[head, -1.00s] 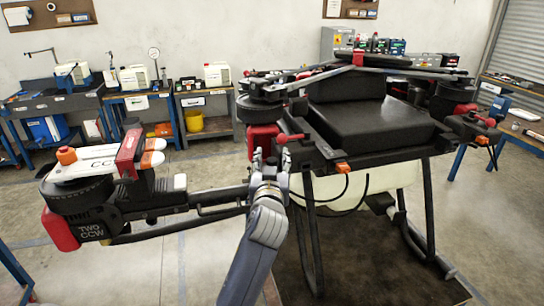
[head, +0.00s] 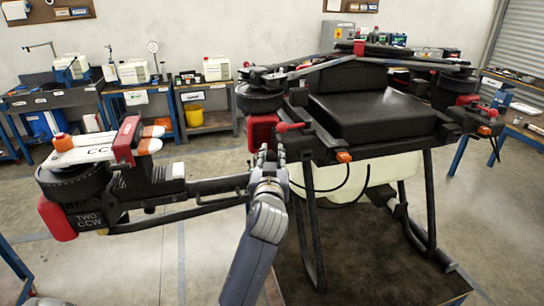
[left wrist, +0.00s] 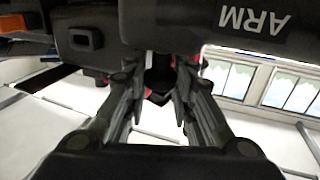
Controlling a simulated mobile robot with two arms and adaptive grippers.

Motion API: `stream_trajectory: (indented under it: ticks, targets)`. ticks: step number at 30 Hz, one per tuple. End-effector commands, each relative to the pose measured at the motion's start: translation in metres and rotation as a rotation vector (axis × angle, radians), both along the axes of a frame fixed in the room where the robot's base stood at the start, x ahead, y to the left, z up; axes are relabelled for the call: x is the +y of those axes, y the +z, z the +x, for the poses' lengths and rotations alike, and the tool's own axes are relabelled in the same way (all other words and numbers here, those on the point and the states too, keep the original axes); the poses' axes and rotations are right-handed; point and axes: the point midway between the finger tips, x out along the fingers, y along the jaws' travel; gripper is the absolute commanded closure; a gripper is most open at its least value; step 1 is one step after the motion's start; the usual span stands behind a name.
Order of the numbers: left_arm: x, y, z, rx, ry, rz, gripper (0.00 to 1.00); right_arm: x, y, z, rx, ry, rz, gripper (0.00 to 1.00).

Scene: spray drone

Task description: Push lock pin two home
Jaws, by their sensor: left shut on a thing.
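The spray drone's folding arm two (head: 222,184) stretches left to a motor labelled TWO CCW (head: 88,220). My left gripper (head: 270,153) is at the arm's inner end, beside the drone's near left corner. It is shut on a dark part with red bits beside it (left wrist: 160,78), mostly hidden between the fingers. A red lever with a round knob (head: 290,127) shows just above the gripper, and an orange tab (head: 344,156) to its right. I cannot tell which part is lock pin two. My right gripper is in neither view.
The drone's black top case (head: 380,118) and pale tank (head: 370,178) stand on dark landing legs (head: 309,230) over a dark mat. Workbenches (head: 205,110) line the back wall. The wrist view shows a dark housing marked ARM (left wrist: 255,20) close above the fingers.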

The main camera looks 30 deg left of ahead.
Motion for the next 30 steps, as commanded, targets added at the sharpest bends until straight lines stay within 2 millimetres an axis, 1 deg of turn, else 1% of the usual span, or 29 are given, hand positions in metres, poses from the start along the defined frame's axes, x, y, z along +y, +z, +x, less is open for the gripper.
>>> stream_trajectory:
  ticks: [1, 9, 10, 11, 12, 13, 23, 26, 30]
  targets:
    - [0.0, -0.007, 0.0, 0.001, 0.0, -0.002, 1.0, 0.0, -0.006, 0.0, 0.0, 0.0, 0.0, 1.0]
    - [0.0, -0.008, 0.0, 0.007, 0.0, -0.003, 1.0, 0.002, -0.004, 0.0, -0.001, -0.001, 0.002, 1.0]
    - [0.0, -0.008, 0.0, 0.009, 0.0, -0.003, 0.72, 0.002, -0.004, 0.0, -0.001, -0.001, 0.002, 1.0]
    - [0.0, -0.008, 0.0, 0.01, 0.0, -0.004, 0.65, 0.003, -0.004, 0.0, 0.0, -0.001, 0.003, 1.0]
    - [0.0, -0.008, 0.0, 0.009, 0.0, -0.003, 0.56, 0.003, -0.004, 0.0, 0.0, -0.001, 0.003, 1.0]
    - [0.0, -0.008, 0.0, 0.009, 0.0, -0.003, 0.55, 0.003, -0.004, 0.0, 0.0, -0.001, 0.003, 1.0]
    - [-0.001, -0.005, -0.001, 0.003, -0.001, -0.002, 0.55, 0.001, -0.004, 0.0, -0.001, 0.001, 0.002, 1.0]
    - [-0.006, -0.006, -0.009, 0.004, -0.002, -0.003, 0.55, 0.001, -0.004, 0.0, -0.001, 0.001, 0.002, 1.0]
    - [-0.018, -0.007, -0.028, 0.004, -0.001, -0.005, 0.55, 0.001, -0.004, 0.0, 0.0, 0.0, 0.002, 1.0]
